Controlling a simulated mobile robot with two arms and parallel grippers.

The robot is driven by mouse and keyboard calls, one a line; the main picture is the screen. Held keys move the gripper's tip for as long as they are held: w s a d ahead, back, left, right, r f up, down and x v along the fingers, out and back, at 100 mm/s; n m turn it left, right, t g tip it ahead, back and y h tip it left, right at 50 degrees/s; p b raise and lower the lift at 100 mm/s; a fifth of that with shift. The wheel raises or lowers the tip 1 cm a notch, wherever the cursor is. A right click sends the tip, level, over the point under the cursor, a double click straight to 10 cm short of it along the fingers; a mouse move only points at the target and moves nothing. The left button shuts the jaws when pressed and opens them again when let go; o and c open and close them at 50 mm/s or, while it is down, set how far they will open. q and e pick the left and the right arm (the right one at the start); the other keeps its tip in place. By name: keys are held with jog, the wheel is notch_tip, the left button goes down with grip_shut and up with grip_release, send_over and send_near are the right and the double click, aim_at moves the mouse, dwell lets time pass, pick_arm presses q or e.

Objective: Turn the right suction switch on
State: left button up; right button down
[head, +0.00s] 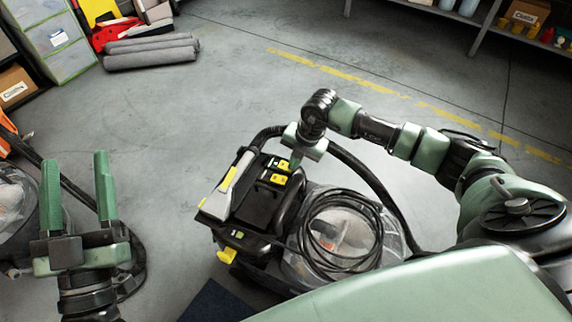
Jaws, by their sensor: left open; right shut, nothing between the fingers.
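A black wet-dry vacuum (262,205) stands on the floor in the middle of the head view. Its top panel carries small yellow switch plates, one at the front (277,179) and one just behind it (282,167). Which way the switches are set is too small to tell. My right gripper (295,163) is shut and empty, pointing down at the right edge of this panel, close beside the rear yellow plate. I cannot tell whether it touches. My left gripper (77,160) is open and empty, well left of the vacuum.
A coiled black cable (340,228) lies on the vacuum's clear drum, and a hose (372,178) curves around behind. Another vacuum (15,205) is partly visible at the left edge. Grey rolls (150,52), drawers (60,40) and a shelf (480,18) stand farther back. The central floor is clear.

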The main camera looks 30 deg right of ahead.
jog(key=shift+r, duration=0.1)
jog(key=shift+r+p, duration=0.3)
jog(key=shift+p, duration=0.05)
jog(key=shift+r+p, duration=0.35)
jog(key=shift+r, duration=0.05)
jog(key=shift+r+p, duration=0.3)
jog(key=shift+r, duration=0.05)
pick_arm(q)
jog(key=shift+w+a+f+g+y, duration=0.95)
jog(key=shift+f+g, duration=2.45)
jog(key=shift+f, duration=2.45)
pick_arm(e)
jog(key=shift+r+p, duration=0.4)
jog(key=shift+r, duration=0.3)
jog(key=shift+r+p, duration=0.4)
jog(key=shift+p, duration=0.2)
jog(key=shift+r+p, duration=0.35)
jog(key=shift+r, duration=0.05)
pick_arm(q)
jog(key=s+a+f+g+y, duration=0.2)
jog(key=s+f+g, duration=0.5)
jog(key=f, duration=0.3)
jog(key=shift+s+a+f+n+p, duration=0.15)
jog(key=shift+s+a+n+p, duration=0.15)
jog(key=shift+s+a+n, duration=0.15)
pick_arm(e)
jog(key=shift+r, duration=0.35)
